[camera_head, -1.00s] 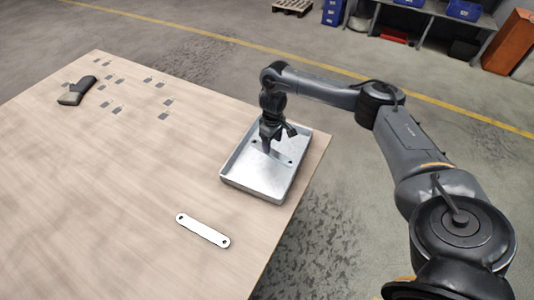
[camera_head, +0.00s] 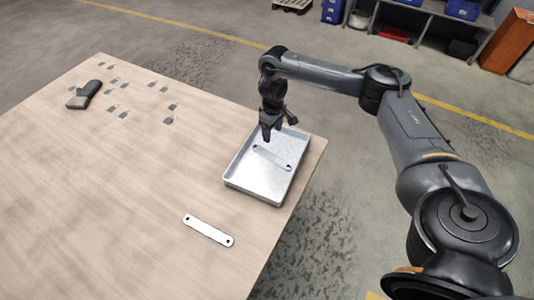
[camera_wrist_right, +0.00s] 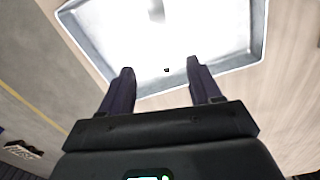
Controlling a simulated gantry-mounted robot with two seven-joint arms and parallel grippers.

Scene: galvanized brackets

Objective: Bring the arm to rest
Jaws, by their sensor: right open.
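My right gripper (camera_head: 269,133) hangs over the back part of a shallow metal tray (camera_head: 255,187) at the table's right edge. In the right wrist view the two fingers (camera_wrist_right: 160,80) stand apart with nothing between them, and the tray (camera_wrist_right: 262,30) lies beyond them. A flat galvanized bracket (camera_head: 271,158) with a hole at each end lies in the tray, below the gripper. A second, similar bracket (camera_head: 208,230) lies on the table in front of the tray. My left gripper is not in view.
The wooden table (camera_head: 150,180) is bare across its middle. A dark object (camera_head: 84,95) and several small grey squares (camera_head: 113,107) lie at its far left. Shelving with blue bins (camera_head: 463,9) stands at the back right, away from the table.

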